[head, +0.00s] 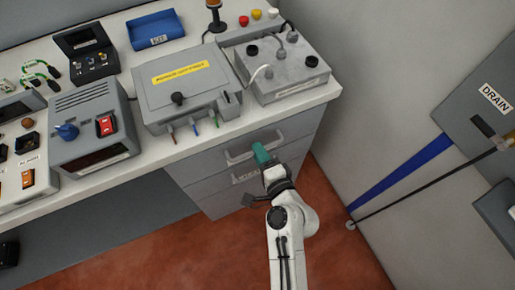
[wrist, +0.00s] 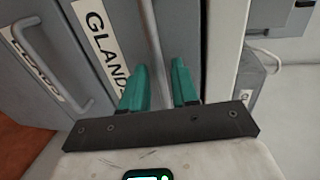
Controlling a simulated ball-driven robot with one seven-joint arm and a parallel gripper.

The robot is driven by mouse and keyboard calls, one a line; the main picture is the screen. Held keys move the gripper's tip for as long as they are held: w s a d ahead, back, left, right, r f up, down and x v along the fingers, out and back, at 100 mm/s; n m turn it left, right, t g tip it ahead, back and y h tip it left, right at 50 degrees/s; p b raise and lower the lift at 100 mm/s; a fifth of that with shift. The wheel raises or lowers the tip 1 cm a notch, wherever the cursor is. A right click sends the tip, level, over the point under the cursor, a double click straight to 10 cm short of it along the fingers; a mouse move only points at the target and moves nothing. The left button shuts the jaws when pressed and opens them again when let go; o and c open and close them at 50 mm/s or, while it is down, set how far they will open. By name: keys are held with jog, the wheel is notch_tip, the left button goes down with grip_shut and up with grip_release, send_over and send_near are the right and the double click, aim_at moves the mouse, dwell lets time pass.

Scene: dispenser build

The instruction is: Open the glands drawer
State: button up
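The glands drawer (head: 222,153) is the upper drawer under the worktop in the head view, and its front looks flush. In the wrist view its front carries a "GLAND…" label (wrist: 103,42), partly hidden by a finger. Its grey bar handle (wrist: 152,38) also shows in the head view (head: 238,158). My gripper (head: 262,153) is at this handle, covering part of it. In the wrist view my gripper's teal fingers (wrist: 160,88) stand apart, one on each side of the bar, with visible gaps. The gripper looks open.
A lower drawer (head: 215,193) has its own handle, also visible at left in the wrist view (wrist: 45,60). The worktop (head: 150,155) overhangs the drawers and carries several boxes. A grey wall (head: 375,110) stands to the right. Red floor (head: 330,235) is clear below.

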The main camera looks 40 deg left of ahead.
jog(key=shift+x, duration=0.9)
jog(key=shift+f, duration=0.1)
grip_shut()
